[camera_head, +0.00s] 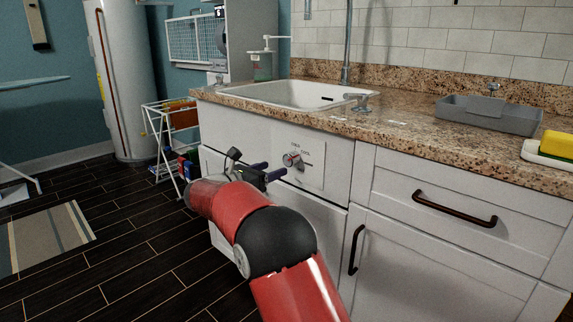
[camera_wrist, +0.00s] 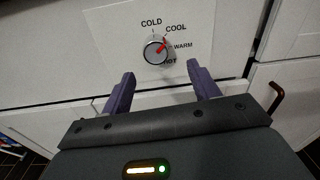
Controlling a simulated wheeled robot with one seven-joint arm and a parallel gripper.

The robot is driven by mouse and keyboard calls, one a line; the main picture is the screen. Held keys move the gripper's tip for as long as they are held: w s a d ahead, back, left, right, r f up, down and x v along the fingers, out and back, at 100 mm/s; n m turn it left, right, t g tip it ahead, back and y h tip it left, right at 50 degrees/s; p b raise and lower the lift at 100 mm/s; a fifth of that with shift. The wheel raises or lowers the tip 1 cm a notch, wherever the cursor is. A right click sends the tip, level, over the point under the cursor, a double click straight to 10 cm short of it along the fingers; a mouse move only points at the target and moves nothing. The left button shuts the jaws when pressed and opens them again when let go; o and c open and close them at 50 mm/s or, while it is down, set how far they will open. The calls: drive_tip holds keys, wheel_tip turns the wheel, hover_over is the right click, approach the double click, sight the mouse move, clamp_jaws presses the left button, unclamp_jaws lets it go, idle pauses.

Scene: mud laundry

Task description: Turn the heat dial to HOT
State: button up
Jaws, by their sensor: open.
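The heat dial (camera_wrist: 154,51) is a round knob with a red pointer on a white panel. It also shows in the head view (camera_head: 291,159). Its labels read COLD, COOL, WARM and HOT clockwise from the top. The red pointer is tilted up and right, between COOL and WARM. My gripper (camera_wrist: 160,74) is open and empty, with its two purple fingers apart. In the wrist view, the fingertips lie just below the dial, one to each side. In the head view, my gripper (camera_head: 276,167) is in front of the panel, close to the dial; contact cannot be told.
The panel is on a white cabinet under a granite counter (camera_head: 420,132) with a white sink (camera_head: 285,92). Dark handles (camera_head: 455,208) stick out from the drawer and door at right. A drying rack (camera_head: 165,125) stands at left. Dark floor is open at left.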

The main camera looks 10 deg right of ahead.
sight(287, 162)
drive_tip(key=x, duration=0.7)
drive_tip(key=shift+w+d, duration=0.1)
drive_tip(key=shift+w, duration=0.4)
drive_tip(key=c, duration=1)
